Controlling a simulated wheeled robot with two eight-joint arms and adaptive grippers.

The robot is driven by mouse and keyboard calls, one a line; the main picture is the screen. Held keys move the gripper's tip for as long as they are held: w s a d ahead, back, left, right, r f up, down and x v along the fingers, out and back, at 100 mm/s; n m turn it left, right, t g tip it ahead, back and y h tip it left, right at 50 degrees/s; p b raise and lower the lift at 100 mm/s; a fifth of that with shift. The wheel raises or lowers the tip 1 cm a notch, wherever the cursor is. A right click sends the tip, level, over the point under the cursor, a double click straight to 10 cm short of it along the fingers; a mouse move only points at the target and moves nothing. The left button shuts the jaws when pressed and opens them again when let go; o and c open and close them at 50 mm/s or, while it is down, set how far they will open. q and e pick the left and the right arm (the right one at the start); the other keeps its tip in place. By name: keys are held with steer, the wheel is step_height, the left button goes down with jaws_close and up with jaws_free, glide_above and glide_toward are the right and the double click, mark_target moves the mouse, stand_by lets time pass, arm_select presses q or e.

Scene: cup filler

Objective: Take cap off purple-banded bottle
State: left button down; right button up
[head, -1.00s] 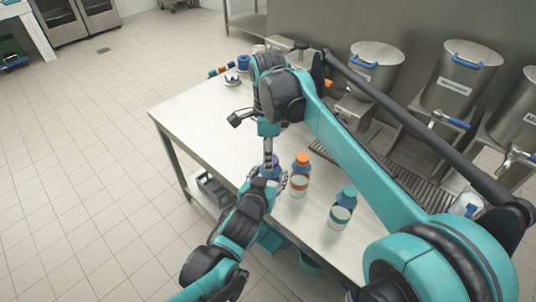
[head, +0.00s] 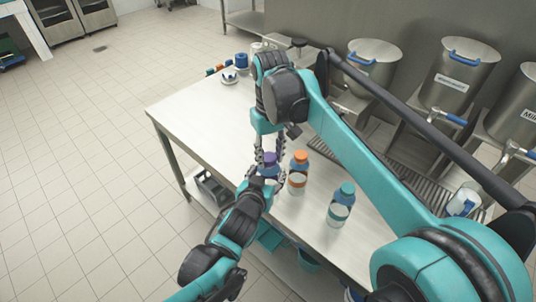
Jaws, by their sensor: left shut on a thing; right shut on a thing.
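The purple-banded bottle (head: 268,171) stands near the front edge of the table, mostly hidden by my grippers. Its purple cap (head: 270,158) sits at its top; whether it is loosened cannot be told. My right gripper (head: 270,155) comes down from above, its fingers on either side of the cap, shut on it. My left gripper (head: 264,181) reaches in from the front and is shut on the bottle's body.
An orange-capped bottle (head: 299,172) stands close to the right, and a teal-capped bottle (head: 340,205) farther right. Steel dispensers (head: 457,80) line the back. A white and blue item (head: 229,77) lies at the far end. The table's left part (head: 200,115) is clear.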

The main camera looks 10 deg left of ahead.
steer(key=n, duration=0.7)
steer(key=shift+w+n, duration=0.1)
steer(key=shift+n, duration=0.2)
steer(key=n, duration=0.5)
steer(key=shift+w+d+n, duration=0.1)
steer(key=shift+n, duration=0.2)
steer(key=shift+r, duration=0.25)
jaws_close()
steer(key=shift+w+r, duration=0.1)
steer(key=shift+r, duration=0.8)
steer(key=shift+d, duration=0.1)
steer(key=shift+w+r, duration=0.1)
steer(key=shift+r, duration=1.85)
